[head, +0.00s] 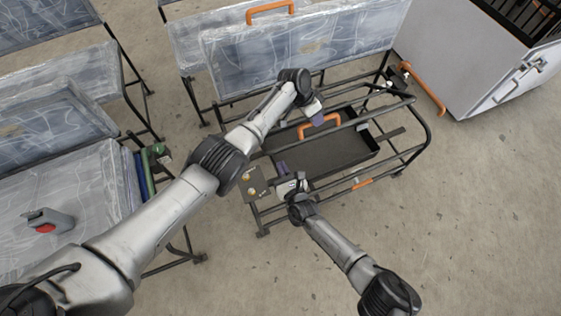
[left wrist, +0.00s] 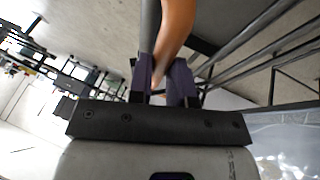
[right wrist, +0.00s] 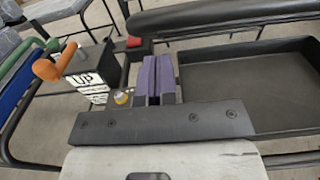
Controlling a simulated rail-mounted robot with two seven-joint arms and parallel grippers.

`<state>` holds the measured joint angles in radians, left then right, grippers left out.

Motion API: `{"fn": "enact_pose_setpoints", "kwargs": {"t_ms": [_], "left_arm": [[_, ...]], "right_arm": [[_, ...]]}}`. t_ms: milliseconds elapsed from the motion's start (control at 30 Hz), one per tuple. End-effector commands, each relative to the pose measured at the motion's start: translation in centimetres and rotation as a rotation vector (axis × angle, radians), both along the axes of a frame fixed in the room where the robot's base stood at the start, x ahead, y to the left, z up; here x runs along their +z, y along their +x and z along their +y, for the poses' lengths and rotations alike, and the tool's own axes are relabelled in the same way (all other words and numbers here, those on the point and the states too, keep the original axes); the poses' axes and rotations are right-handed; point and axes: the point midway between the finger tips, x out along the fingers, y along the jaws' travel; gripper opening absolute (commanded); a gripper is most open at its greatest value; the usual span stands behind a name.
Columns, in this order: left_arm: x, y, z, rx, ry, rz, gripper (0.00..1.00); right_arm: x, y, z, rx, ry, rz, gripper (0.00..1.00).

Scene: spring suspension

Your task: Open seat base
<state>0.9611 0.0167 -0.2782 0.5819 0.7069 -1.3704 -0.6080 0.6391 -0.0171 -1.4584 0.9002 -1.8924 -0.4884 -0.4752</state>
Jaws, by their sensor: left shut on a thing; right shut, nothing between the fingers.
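The seat frame (head: 415,120) is black tubing with a plastic-wrapped panel (head: 300,55) standing upright at its back. Its black tray (head: 345,155) is exposed and looks empty apart from an orange handle (head: 318,125) at its back edge. My left gripper (head: 317,110) is at this handle; in the left wrist view its purple fingers are shut on the orange handle (left wrist: 176,35). My right gripper (head: 282,168) is shut and empty by the tray's left end. The tray also shows in the right wrist view (right wrist: 250,85), right of the purple fingers (right wrist: 158,78).
A box marked "UP" (right wrist: 88,75) with an orange lever (right wrist: 50,68) stands left of my right gripper. Another wrapped seat (head: 70,195) bears a grey-red tool (head: 48,221). A grey cabinet (head: 470,60) stands at the right. The front floor is clear.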

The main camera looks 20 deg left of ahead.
Motion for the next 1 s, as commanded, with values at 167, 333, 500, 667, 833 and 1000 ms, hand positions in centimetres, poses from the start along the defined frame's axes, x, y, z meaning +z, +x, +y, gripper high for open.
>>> {"fn": "enact_pose_setpoints", "kwargs": {"t_ms": [167, 333, 500, 667, 833, 1000], "left_arm": [[-0.3, 0.1, 0.6, 0.007, 0.010, -0.002, 0.00], [-0.3, 0.1, 0.6, 0.007, 0.010, -0.002, 0.00], [-0.3, 0.1, 0.6, 0.007, 0.010, -0.002, 0.00], [-0.3, 0.1, 0.6, 0.007, 0.010, -0.002, 0.00], [-0.3, 0.1, 0.6, 0.007, 0.008, -0.002, 0.00], [-0.4, 0.0, 0.5, 0.007, 0.009, 0.000, 0.00]], "right_arm": [[0.9, 0.7, 0.7, 0.000, -0.001, 0.001, 0.00], [1.3, 0.9, 1.0, 0.000, 0.000, 0.001, 0.00], [1.3, 1.0, 1.0, 0.000, 0.000, 0.001, 0.00], [1.3, 1.0, 1.0, 0.000, 0.000, 0.001, 0.00], [2.5, 1.5, 1.6, -0.002, 0.003, 0.000, 0.00], [3.2, 1.8, 1.9, -0.002, 0.003, -0.001, 0.00]]}}
